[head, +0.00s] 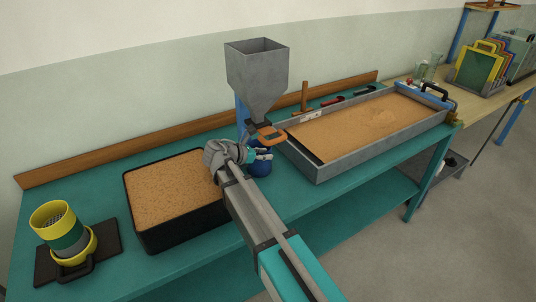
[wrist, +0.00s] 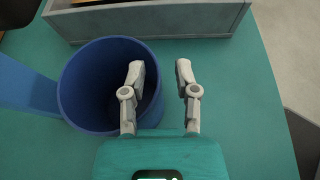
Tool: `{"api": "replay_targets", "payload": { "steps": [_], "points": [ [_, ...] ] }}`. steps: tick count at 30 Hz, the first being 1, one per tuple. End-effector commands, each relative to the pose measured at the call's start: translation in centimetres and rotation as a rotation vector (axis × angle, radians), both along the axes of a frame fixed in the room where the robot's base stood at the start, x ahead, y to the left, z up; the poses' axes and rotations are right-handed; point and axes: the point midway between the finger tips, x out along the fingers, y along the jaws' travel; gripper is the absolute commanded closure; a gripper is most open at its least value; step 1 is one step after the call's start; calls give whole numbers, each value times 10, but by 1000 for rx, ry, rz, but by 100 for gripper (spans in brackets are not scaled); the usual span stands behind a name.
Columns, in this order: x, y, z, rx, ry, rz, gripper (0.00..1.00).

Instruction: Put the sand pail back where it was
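The sand pail is blue and stands on the teal bench under the grey hopper (head: 258,75). In the head view the pail (head: 261,167) is partly hidden by my wrist. In the wrist view its round open mouth and dark blue inside show, and I see no sand in the visible part of the pail (wrist: 85,85). My gripper (wrist: 158,72) is open. One finger is over the pail's mouth and the other is outside its right side, with the rim between them. Neither finger clearly touches it. I cannot tell how deep the inner finger reaches.
A long sand-filled flume tray (head: 360,125) lies right of the pail, close by. The hopper's orange handle (head: 271,136) hangs just above the pail. A blue post (wrist: 25,85) stands beside it.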

Motion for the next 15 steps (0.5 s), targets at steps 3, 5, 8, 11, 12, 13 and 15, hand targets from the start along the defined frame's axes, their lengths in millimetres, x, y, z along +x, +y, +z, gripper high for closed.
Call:
{"api": "replay_targets", "payload": {
  "steps": [3, 5, 8, 11, 12, 13, 15],
  "points": [
    [0, 0, 0, 0, 0, 0, 57],
    [0, 0, 0, 0, 0, 0, 57],
    [0, 0, 0, 0, 0, 0, 57],
    [0, 0, 1, 0, 0, 0, 57],
    [0, 0, 2, 0, 0, 0, 57],
    [0, 0, 3, 0, 0, 0, 57],
    [-1, 2, 5, 0, 0, 1, 57]
  ]
}}
